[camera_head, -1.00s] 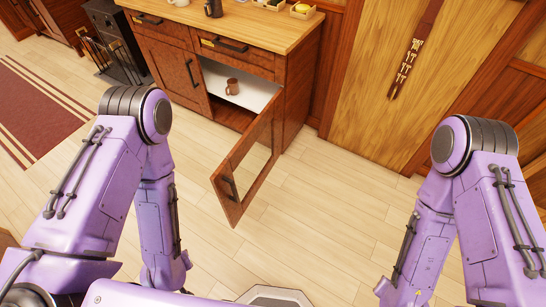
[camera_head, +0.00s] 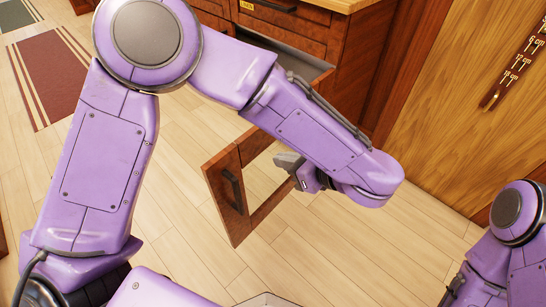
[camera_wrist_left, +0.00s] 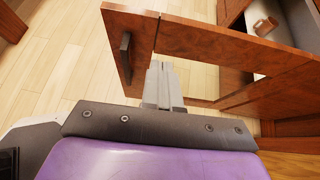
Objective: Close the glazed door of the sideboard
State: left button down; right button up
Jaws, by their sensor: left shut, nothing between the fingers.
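The sideboard (camera_head: 362,50) stands at the top of the head view. Its glazed door (camera_head: 240,222) is swung wide open, with a brown frame, a clear pane and a dark handle (camera_head: 232,190). My left gripper (camera_head: 288,162) is shut and empty at the door's pane area, beside the frame. In the left wrist view, its fingers (camera_wrist_left: 162,85) point at the door frame (camera_wrist_left: 230,45), close to the handle side; I cannot tell whether they touch. My left arm hides the door's hinge side. My right gripper is out of view.
A brown mug (camera_wrist_left: 265,25) sits inside the open cupboard in the left wrist view. A drawer front (camera_head: 282,16) is above the opening. A red rug (camera_head: 48,78) lies at the upper left. The light plank floor around the door is clear.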

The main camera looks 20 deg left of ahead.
pick_arm(q)
jog(key=b, duration=0.1)
send_near(240, 147)
notch_tip(240, 147, down, 3)
jog(key=a, duration=0.1)
jog(key=w+a, duration=0.1)
jog(key=a, duration=0.2)
jog(key=shift+w+a, duration=0.15)
jog(key=shift+w, duration=0.2)
jog(key=shift+w+a, duration=0.15)
jog(key=shift+a, duration=0.3)
